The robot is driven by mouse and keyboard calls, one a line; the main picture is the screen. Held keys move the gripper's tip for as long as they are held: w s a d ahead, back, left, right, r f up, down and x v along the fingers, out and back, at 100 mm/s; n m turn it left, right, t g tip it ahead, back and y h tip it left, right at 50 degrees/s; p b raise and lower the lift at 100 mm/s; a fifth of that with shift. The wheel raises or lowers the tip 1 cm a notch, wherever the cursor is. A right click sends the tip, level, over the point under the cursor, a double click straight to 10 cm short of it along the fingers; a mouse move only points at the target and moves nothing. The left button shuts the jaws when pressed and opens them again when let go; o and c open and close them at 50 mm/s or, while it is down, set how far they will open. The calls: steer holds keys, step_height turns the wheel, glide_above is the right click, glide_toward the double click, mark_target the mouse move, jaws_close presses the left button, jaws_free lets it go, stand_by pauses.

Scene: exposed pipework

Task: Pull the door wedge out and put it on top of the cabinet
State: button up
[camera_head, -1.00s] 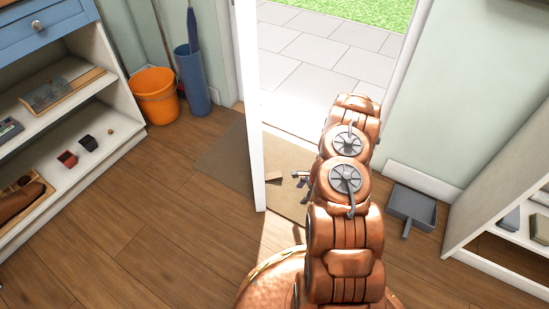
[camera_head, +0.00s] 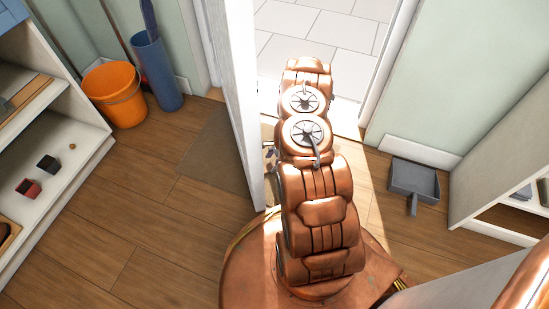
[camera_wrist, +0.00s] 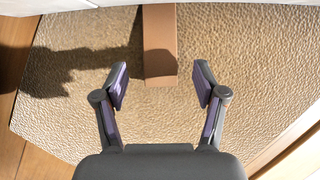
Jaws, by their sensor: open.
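The door wedge (camera_wrist: 160,50) is a brown block lying on the tan doormat (camera_wrist: 80,115) in the wrist view. Its far end meets the white door's bottom edge at the top of that view. My gripper (camera_wrist: 161,80) is open and empty, with its purple-padded fingers on either side of the wedge's near end, apart from it. In the head view the open white door (camera_head: 232,90) stands left of my arm, and the wedge is hidden.
An orange bucket (camera_head: 115,95) and a blue umbrella stand (camera_head: 156,75) stand behind the door at left. A grey dustpan (camera_head: 413,180) lies on the floor at right, near a white shelf unit (camera_head: 500,150). The wooden floor at front left is clear.

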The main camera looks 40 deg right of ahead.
mark_target(270, 167)
steer(key=shift+b+x, duration=0.5)
steer(key=shift+x, duration=1.25)
steer(key=shift+d, duration=0.1)
steer(key=c, duration=1.2)
steer(key=shift+c, duration=0.2)
steer(key=shift+d, duration=0.15)
steer(key=shift+s+d+p, duration=0.45)
steer(key=shift+d, duration=0.7)
steer(key=shift+s+d+p, duration=0.5)
steer(key=shift+d, duration=0.6)
steer(key=shift+s+d+p, duration=0.45)
steer(key=shift+d, duration=0.7)
steer(key=o, duration=1.2)
